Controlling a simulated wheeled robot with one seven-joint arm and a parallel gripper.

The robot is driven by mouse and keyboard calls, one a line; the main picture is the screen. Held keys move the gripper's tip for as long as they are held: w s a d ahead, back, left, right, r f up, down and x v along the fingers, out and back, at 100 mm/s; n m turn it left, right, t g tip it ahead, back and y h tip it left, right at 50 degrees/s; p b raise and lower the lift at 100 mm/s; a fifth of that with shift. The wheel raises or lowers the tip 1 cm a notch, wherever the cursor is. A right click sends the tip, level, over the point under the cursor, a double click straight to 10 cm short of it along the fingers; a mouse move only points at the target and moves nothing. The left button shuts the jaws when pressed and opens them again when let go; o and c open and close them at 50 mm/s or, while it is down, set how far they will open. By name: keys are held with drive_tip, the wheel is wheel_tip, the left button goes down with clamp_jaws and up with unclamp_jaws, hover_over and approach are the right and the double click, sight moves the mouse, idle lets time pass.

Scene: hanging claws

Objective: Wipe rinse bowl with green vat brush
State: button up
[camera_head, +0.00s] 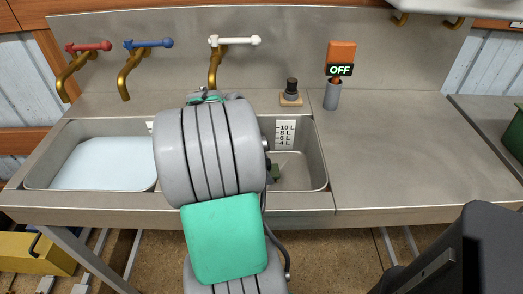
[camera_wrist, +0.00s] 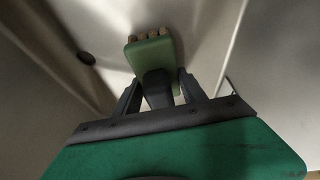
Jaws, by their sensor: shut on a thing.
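My gripper (camera_wrist: 160,88) is shut on the dark handle of the green vat brush (camera_wrist: 150,54). The brush has a green block with several tan bristle tufts at its far edge. In the head view a small dark green part of the brush (camera_head: 274,174) shows past my arm, inside the right basin of the sink. This basin (camera_head: 305,172), likely the rinse bowl, has a litre scale on its back wall and looks empty. Its metal walls (camera_wrist: 225,40) surround the brush in the wrist view; whether the bristles touch metal is unclear. My arm hides the basin's left part.
The left basin (camera_head: 105,165) holds pale liquid. Red (camera_head: 88,46), blue (camera_head: 148,43) and white (camera_head: 235,40) taps stand behind. A switch reading OFF (camera_head: 340,70) and a dark knob (camera_head: 291,90) stand at the back. The right counter (camera_head: 420,150) is clear.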

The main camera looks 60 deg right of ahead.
drive_tip(key=shift+r+p, duration=2.85)
drive_tip(key=shift+r, duration=1.2)
drive_tip(key=shift+w, duration=0.1)
